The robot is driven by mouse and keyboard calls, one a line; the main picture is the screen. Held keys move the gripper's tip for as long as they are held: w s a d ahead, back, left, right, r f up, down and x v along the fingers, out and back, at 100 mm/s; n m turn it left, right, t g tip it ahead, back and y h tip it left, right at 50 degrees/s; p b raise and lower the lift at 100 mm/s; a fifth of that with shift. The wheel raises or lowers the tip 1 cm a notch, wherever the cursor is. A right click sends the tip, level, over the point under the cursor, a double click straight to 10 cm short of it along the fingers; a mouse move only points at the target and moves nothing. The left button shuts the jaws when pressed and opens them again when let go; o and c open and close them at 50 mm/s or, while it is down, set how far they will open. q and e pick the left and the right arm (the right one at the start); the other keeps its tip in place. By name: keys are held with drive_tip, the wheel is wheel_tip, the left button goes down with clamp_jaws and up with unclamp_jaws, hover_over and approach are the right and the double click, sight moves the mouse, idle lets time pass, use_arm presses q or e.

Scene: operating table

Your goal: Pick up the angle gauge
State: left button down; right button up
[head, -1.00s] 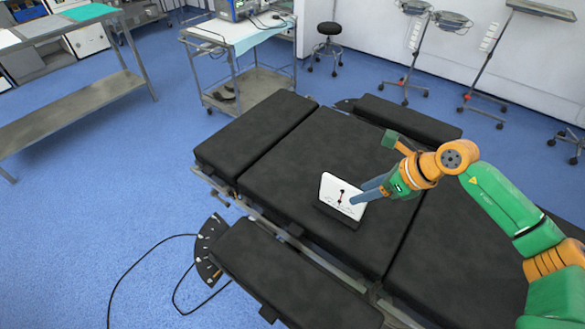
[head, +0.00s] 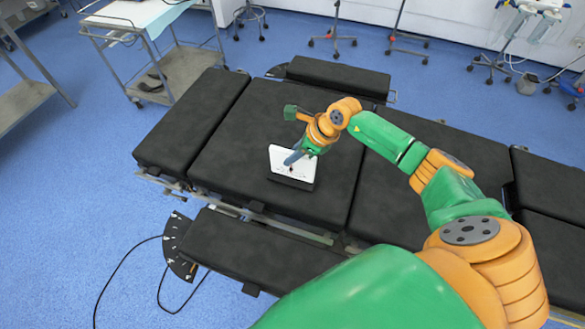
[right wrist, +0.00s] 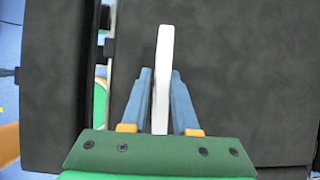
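The angle gauge (head: 281,156), a white upright plate with dark markings on a black base, stands on the black operating table (head: 262,121). My right gripper (head: 292,159) reaches it from the right, its blue fingers at the plate. In the right wrist view the white plate (right wrist: 162,80) appears edge-on between the two fingers of the right gripper (right wrist: 161,74). The fingertips are close to both faces; whether they press on it cannot be told. The gauge's base is hidden there. My left gripper is not in view.
A metal cart (head: 134,27) stands behind the table at the left. A black fan-shaped pedal (head: 178,246) with a cable lies on the blue floor at front left. A lower pad (head: 255,252) sits along the table's near side. The table around the gauge is clear.

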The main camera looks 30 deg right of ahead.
clamp_jaws()
idle(1.1)
